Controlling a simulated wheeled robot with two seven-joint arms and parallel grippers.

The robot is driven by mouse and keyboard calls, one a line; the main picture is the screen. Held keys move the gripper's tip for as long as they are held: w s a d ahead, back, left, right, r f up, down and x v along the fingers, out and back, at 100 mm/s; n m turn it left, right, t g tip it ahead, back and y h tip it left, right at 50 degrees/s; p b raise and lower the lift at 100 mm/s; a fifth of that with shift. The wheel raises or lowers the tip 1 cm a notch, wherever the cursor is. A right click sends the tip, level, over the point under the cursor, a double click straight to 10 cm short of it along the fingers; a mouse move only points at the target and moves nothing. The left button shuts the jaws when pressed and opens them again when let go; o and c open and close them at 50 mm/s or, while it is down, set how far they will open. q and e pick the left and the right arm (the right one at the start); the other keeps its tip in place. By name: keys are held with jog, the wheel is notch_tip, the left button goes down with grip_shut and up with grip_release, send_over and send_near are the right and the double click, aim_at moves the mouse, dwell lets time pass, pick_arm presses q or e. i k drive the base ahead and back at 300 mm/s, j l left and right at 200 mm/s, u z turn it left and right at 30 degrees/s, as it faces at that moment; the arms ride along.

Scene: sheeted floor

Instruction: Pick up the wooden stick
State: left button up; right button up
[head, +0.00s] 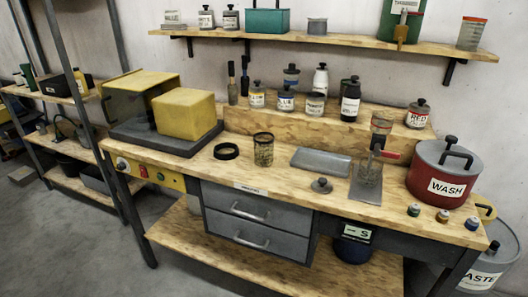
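I cannot make out a wooden stick for certain. Two dark upright stick-like tools, a left one (232,84) and a right one (245,76), stand at the left end of the raised back ledge; their material is too small to tell. Neither of my grippers is in the head view.
The wooden workbench (285,183) holds a yellow block (184,111), a black ring (226,151), a glass jar (263,150), a grey tray (321,161) and a red WASH pot (441,174). Bottles line the ledge and the wall shelf (350,38). Bare floor (60,235) lies at front left.

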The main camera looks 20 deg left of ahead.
aim_at(231, 64)
jog(key=i+j, duration=0.15)
jog(key=j, duration=0.15)
jog(key=i+j+z, duration=0.15)
jog(key=j, duration=0.15)
jog(key=i+j, duration=0.15)
jog(key=j, duration=0.15)
jog(key=i+j+z, duration=0.1)
jog(key=j, duration=0.2)
